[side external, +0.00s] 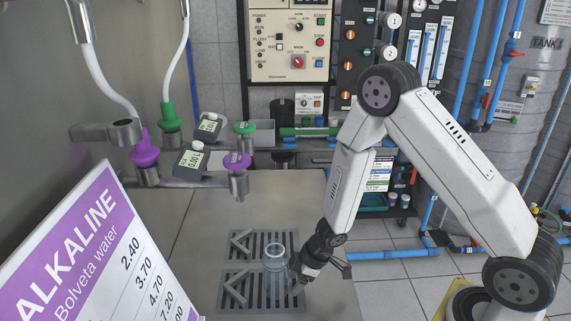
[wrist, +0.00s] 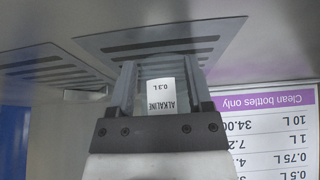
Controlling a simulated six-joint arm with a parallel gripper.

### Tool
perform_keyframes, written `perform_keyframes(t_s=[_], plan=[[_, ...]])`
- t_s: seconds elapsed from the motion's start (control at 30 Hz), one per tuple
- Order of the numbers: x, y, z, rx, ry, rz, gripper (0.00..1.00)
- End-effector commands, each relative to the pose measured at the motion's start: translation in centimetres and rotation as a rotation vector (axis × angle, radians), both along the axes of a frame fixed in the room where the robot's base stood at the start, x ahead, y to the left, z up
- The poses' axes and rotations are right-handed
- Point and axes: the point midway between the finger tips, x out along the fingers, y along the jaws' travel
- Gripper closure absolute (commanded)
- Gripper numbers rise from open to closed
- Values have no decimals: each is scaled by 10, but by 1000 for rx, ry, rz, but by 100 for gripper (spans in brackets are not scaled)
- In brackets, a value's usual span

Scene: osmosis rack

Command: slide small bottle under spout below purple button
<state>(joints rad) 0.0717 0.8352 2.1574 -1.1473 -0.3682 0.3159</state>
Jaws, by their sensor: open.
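The small bottle (side external: 274,262) is clear and upright on the slotted drain grates, at their right part. In the wrist view its white label reads ALKALINE 0.3 L (wrist: 161,97). My gripper (side external: 296,268) is low at the bottle's right side. In the wrist view my gripper (wrist: 158,85) has its fingers apart, one on each side of the bottle; contact is unclear. The purple button (side external: 237,160) sits on a metal spout (side external: 239,186), up and left of the bottle. A second purple knob (side external: 145,150) is farther left, with a hose.
The near grate (side external: 234,290) and far grate (side external: 240,244) lie in the counter (side external: 300,200). A price sign (side external: 90,255) stands at the left front. Green knobs (side external: 244,128) and small displays (side external: 193,162) are around the spouts. The counter behind the grates is clear.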

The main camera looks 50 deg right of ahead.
Motion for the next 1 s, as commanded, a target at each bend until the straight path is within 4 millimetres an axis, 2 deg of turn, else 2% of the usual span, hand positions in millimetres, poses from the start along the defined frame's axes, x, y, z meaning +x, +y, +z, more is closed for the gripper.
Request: perform_keyframes(t_s=[1.0], plan=[[36, 36, 0, 1, -1, 2, 35]])
